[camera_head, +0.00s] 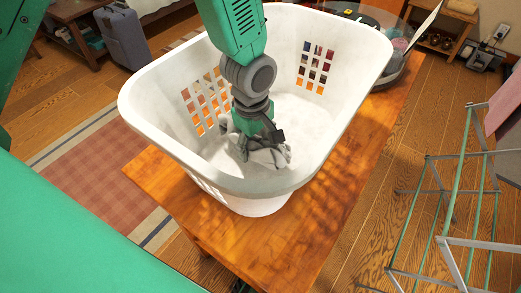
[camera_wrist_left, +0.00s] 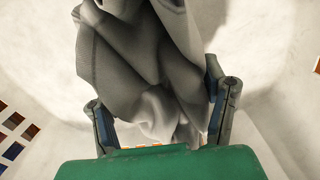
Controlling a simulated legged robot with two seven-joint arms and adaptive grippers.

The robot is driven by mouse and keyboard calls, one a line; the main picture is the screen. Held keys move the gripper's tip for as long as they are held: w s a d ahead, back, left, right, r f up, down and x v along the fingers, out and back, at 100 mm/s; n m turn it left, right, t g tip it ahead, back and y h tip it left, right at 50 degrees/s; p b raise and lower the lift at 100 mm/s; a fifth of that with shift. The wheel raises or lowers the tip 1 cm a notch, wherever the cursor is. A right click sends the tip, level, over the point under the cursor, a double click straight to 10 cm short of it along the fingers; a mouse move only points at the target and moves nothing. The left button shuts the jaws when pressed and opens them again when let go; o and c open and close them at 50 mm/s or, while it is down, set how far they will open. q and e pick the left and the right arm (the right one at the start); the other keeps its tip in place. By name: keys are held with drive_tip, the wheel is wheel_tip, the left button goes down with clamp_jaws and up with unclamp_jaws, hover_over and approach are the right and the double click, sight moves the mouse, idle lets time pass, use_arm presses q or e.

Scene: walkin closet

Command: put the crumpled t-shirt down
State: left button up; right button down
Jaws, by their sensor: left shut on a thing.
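The crumpled t-shirt (camera_wrist_left: 140,60) is grey and hangs in folds between the fingers of my left gripper (camera_wrist_left: 160,115) in the left wrist view. In the head view the left gripper (camera_head: 258,148) reaches down inside a white laundry basket (camera_head: 345,45). The t-shirt (camera_head: 268,155) shows there as a small grey bundle at the fingers, low in the basket. I cannot tell whether it touches the basket floor. The left gripper is shut on it. My right gripper is not in view.
The basket stands on a wooden table (camera_head: 300,235). A drying rack (camera_head: 440,215) stands on the floor at the right. A round container (camera_head: 402,55) is behind the basket. A checkered rug (camera_head: 90,165) lies at the left. The basket floor around the gripper looks empty.

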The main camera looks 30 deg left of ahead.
use_arm(q)
drive_tip(key=f, duration=0.3)
drive_tip(key=shift+a+f, duration=0.3)
drive_tip(key=shift+a, duration=0.1)
drive_tip(key=shift+s+d, duration=0.1)
drive_tip(key=shift+d, duration=0.25)
drive_tip(key=shift+c, duration=0.5)
drive_tip(key=o, duration=1.3)
drive_tip(key=shift+d, duration=0.2)
drive_tip(key=shift+c, duration=0.2)
drive_tip(key=shift+o, duration=0.5)
drive_tip(key=shift+d+r, duration=0.1)
drive_tip(key=shift+d, duration=0.1)
drive_tip(key=shift+a+r, duration=0.1)
drive_tip(key=shift+a, duration=0.15)
drive_tip(key=shift+a+r, duration=0.2)
drive_tip(key=shift+r, duration=0.15)
drive_tip(key=r, duration=0.7)
drive_tip(key=r+p, duration=0.1)
drive_tip(key=r, duration=0.3)
drive_tip(key=shift+s+d, duration=0.2)
drive_tip(key=shift+s, duration=0.15)
drive_tip(key=shift+a, duration=0.2)
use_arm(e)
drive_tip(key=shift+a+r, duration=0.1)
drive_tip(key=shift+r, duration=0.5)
use_arm(q)
drive_tip(key=shift+a, duration=0.15)
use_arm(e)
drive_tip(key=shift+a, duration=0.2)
